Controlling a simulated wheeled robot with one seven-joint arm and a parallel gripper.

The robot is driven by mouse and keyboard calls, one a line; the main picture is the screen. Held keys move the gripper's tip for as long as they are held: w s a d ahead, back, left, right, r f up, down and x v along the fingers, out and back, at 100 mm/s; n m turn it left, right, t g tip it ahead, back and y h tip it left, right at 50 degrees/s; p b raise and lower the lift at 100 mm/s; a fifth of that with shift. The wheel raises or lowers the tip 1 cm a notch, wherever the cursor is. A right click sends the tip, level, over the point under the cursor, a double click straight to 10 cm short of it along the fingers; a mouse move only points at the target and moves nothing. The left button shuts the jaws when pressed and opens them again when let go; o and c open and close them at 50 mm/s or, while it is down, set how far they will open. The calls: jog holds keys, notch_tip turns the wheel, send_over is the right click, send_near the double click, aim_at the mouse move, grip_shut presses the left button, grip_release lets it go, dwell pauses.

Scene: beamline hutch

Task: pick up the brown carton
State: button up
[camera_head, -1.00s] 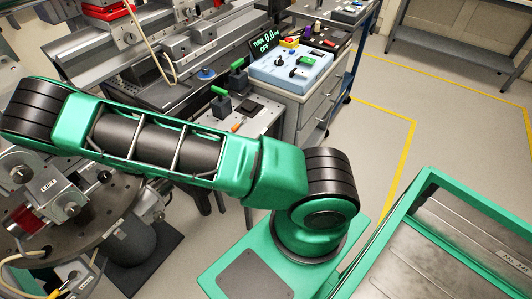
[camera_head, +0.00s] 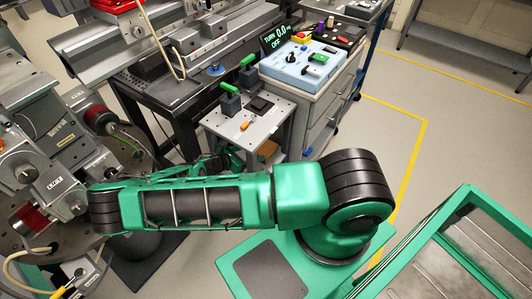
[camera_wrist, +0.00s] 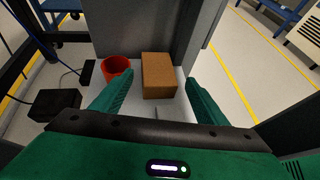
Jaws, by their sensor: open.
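The brown carton (camera_wrist: 158,75) stands on a pale shelf in the wrist view, close against a grey upright panel. My gripper (camera_wrist: 160,80) is open, with one green finger to the left of the carton and one to the right. Gaps show between the carton and both fingers. How far the fingertips reach along it is hard to tell. In the head view a brown patch (camera_head: 267,150), apparently the carton, shows low under the small grey table (camera_head: 215,122); my arm and the table hide most of that spot.
A red cup (camera_wrist: 116,68) stands just left of the carton, near my left finger. A black box (camera_wrist: 55,104) with a cable lies further left. The grey panel (camera_wrist: 150,28) rises behind the carton. A drawer cabinet (camera_head: 322,108) stands right of the small table; open floor lies beyond.

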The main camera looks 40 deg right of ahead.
aim_at(265, 149)
jog(key=x, duration=0.8)
jog(key=shift+w+a+f, duration=0.1)
jog(key=shift+a+f, duration=0.05)
jog(key=shift+f, duration=0.15)
jog(key=c, duration=1.1)
